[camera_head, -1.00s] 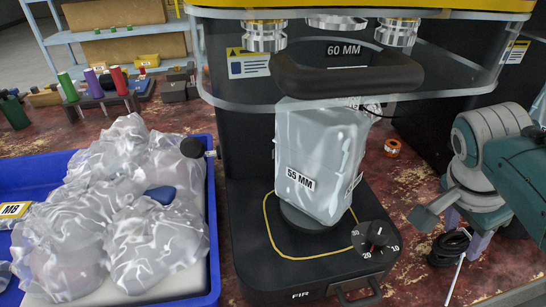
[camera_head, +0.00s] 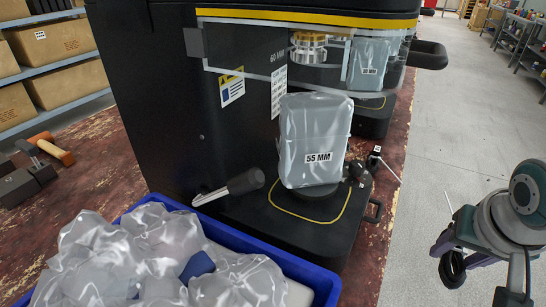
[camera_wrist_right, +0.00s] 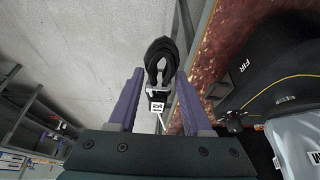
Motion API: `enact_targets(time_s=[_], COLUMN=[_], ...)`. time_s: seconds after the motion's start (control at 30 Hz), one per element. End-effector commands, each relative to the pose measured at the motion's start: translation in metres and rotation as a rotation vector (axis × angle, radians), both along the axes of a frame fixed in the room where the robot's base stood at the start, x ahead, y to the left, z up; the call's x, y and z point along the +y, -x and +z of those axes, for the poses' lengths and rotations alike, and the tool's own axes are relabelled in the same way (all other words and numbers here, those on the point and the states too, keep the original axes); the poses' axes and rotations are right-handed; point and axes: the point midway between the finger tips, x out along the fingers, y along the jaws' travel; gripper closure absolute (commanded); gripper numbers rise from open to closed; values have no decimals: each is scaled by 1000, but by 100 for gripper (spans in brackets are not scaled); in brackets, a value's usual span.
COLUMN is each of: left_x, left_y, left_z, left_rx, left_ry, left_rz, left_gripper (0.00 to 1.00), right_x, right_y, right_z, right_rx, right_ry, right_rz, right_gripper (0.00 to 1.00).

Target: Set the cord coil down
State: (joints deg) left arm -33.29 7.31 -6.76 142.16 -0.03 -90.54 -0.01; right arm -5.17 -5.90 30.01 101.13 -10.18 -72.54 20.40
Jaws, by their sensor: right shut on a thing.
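The cord coil (camera_wrist_right: 160,48) is a small black loop bundle. In the right wrist view it sits between the purple fingers of my right gripper (camera_wrist_right: 158,76), which is shut on it. A small white label (camera_wrist_right: 157,107) shows just below the coil. In the head view the right gripper (camera_head: 452,256) is at the lower right, and the dark coil (camera_head: 452,270) hangs at it, over the grey floor beside the bench. The coil is clear of the bench top in the picture. My left gripper is not in view.
The bench (camera_head: 99,175) has a worn red top. A black seaming machine holds a wrapped block marked 55 MM (camera_head: 315,135). A blue tray (camera_head: 320,272) of wrapped bundles stands in front. A small dark tagged item (camera_head: 373,160) is near the bench's right edge. Floor is open at right.

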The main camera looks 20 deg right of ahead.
Motion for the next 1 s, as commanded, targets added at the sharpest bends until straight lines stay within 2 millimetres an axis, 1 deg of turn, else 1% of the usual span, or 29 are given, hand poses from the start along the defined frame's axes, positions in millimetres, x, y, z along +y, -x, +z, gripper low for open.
enact_targets(time_s=[0.07,0.17,0.4,0.5,0.6,0.77,0.9,1.0], left_x=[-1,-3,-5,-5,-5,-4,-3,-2], left_y=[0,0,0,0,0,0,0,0], left_z=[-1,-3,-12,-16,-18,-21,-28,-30], left_rx=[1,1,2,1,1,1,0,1], left_ry=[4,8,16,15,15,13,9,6], left_rz=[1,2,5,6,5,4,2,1], left_gripper=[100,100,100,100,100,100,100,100], right_x=[3,16,62,77,86,95,111,117], right_y=[-5,-20,-73,-90,-101,-112,-130,-138], right_z=[1,1,0,0,0,1,-1,0], right_rx=[-4,-6,-4,-2,-2,-2,-3,-2], right_ry=[0,-2,-2,-2,-2,-1,-2,1], right_rz=[9,14,15,13,12,11,12,10], right_gripper=[100,100,100,100,100,100,100,100])
